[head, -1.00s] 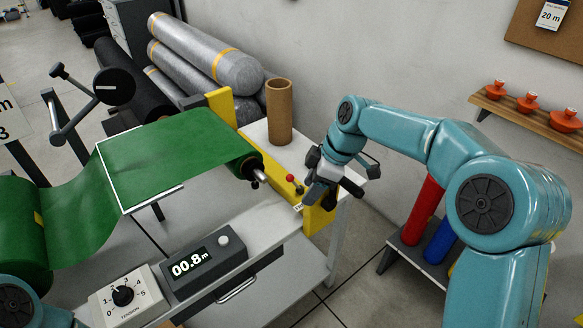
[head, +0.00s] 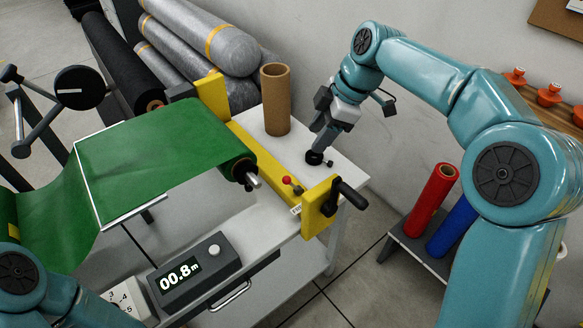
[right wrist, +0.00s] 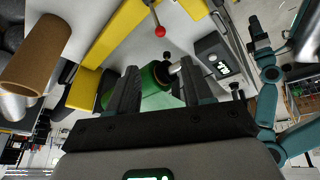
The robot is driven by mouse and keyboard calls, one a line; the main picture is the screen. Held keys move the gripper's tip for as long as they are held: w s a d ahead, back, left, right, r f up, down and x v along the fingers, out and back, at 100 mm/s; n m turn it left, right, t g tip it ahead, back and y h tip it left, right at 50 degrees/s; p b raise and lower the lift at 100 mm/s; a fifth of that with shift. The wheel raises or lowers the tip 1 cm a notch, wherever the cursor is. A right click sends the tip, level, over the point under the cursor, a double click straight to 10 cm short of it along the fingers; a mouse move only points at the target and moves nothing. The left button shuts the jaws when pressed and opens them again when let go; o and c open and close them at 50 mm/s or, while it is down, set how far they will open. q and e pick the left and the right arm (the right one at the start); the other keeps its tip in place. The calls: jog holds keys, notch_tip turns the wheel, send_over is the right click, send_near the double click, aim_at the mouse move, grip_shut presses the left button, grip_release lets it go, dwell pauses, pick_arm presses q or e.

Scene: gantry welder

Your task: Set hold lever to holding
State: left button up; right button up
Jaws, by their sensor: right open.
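A small lever with a red ball knob (head: 287,180) stands on the yellow frame (head: 262,168) beside the end of the green roll. The knob also shows at the top of the right wrist view (right wrist: 160,31), ahead of the jaws. A small white label (head: 296,210) is near the lever, too small to read. My right gripper (head: 318,158) is above the white table top, behind and to the right of the knob, apart from it. Its two dark fingers (right wrist: 158,78) are spread with nothing between them. My left gripper is out of view.
A black handle (head: 349,194) sticks out of the yellow end plate (head: 317,208). A cardboard tube (head: 276,100) stands left of my right gripper. The green sheet (head: 150,155) and a counter reading 00.8 m (head: 192,268) lie to the left. Red and blue rolls stand at right.

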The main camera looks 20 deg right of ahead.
aim_at(288, 177)
jog(key=x, duration=1.4)
jog(key=shift+w+a+f+p, duration=0.2)
jog(key=shift+a+f+p, duration=0.05)
jog(key=shift+a+p, duration=0.05)
jog(key=shift+s+a+f, duration=0.1)
jog(key=shift+a+f, duration=0.1)
jog(key=shift+f, duration=0.25)
jog(key=shift+w+f, duration=0.2)
grip_shut()
